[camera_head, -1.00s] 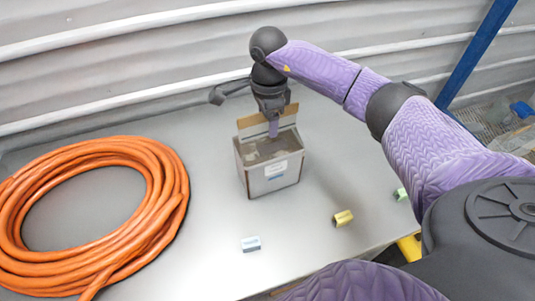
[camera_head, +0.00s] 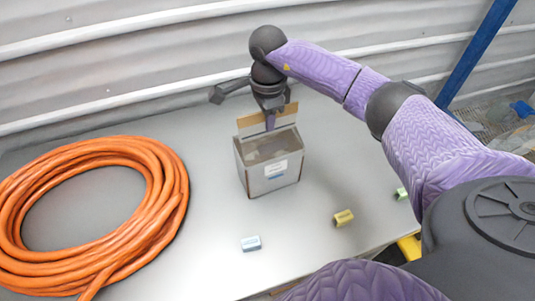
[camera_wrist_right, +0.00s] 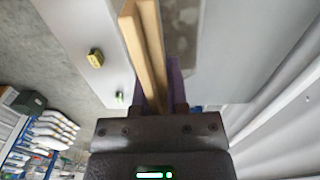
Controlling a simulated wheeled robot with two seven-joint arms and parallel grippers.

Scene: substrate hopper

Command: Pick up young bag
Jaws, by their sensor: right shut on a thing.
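A grey open-topped box (camera_head: 255,180) with a white label and a raised brown cardboard flap stands upright on the table. My right gripper (camera_head: 270,122) is over the back of its opening, at the flap. In the right wrist view the tan flap edge (camera_wrist_right: 152,50) runs between the purple fingers of the right gripper (camera_wrist_right: 155,85), which is shut on it. No thing that I can clearly name as a young bag shows; a small white and blue block (camera_head: 251,244), a yellow block (camera_head: 343,218) and a green block (camera_head: 401,194) lie apart. My left gripper is out of view.
A large orange hose coil (camera_head: 165,205) fills the left of the grey table (camera_head: 200,265). A corrugated wall (camera_head: 120,70) stands behind, and a blue post (camera_head: 478,55) at the upper right.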

